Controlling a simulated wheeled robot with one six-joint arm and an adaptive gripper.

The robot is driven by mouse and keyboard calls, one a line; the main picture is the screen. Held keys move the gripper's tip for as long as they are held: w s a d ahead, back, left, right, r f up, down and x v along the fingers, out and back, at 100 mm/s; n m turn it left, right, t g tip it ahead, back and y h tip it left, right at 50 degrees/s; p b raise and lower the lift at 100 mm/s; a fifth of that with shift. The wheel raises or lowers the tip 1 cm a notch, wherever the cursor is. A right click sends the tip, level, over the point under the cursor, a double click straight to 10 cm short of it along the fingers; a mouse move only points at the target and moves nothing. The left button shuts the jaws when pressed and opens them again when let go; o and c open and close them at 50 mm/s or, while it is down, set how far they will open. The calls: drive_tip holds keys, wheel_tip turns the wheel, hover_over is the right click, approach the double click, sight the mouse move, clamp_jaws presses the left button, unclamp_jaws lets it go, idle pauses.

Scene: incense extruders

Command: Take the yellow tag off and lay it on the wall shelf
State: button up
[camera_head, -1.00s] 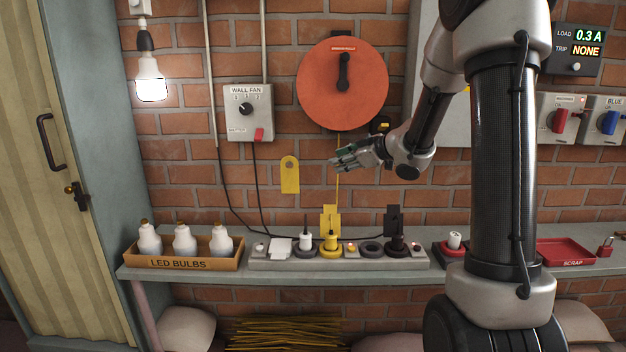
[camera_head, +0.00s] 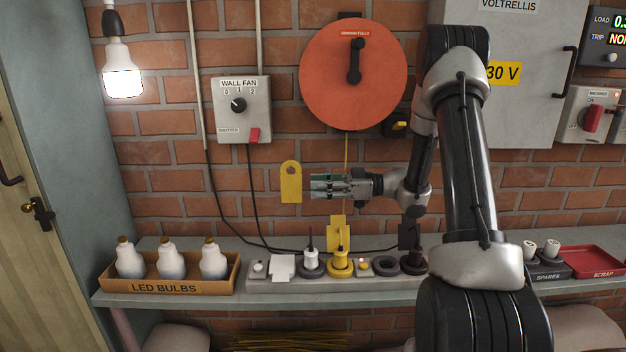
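A yellow tag (camera_head: 291,182) with a round hole at its top hangs flat against the brick wall. Another yellow plate (camera_head: 337,233) stands at the yellow plug on the power strip, below a yellow cord. My gripper (camera_head: 314,187) points left, just right of the hanging tag in the picture. Its fingers look apart, with nothing seen between them; a gap in depth to the tag cannot be judged. The wall shelf (camera_head: 200,302) is the long grey-green board below, carrying the strip.
A box of LED bulbs (camera_head: 167,287) stands on the shelf's left. The power strip (camera_head: 300,284) with several plugs fills its middle. A spares holder (camera_head: 546,266) and red scrap tray (camera_head: 592,262) are right. A fan switch (camera_head: 241,109) and orange reel (camera_head: 354,75) are on the wall.

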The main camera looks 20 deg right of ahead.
sight(291, 184)
drive_tip(key=x, duration=0.8)
drive_tip(key=shift+w+d, duration=0.1)
drive_tip(key=shift+w, duration=0.2)
drive_tip(key=shift+c, duration=0.2)
clamp_jaws()
drive_tip(key=shift+r, duration=0.3)
drive_tip(key=shift+s, duration=0.1)
drive_tip(key=shift+s+a+r, duration=0.1)
drive_tip(key=shift+s+a, duration=0.2)
drive_tip(key=shift+s, duration=0.65)
drive_tip(key=shift+s+a, duration=0.35)
drive_tip(key=shift+s, duration=0.55)
drive_tip(key=shift+s+a+r, duration=0.1)
drive_tip(key=shift+s+a, duration=0.2)
drive_tip(key=shift+s, duration=0.65)
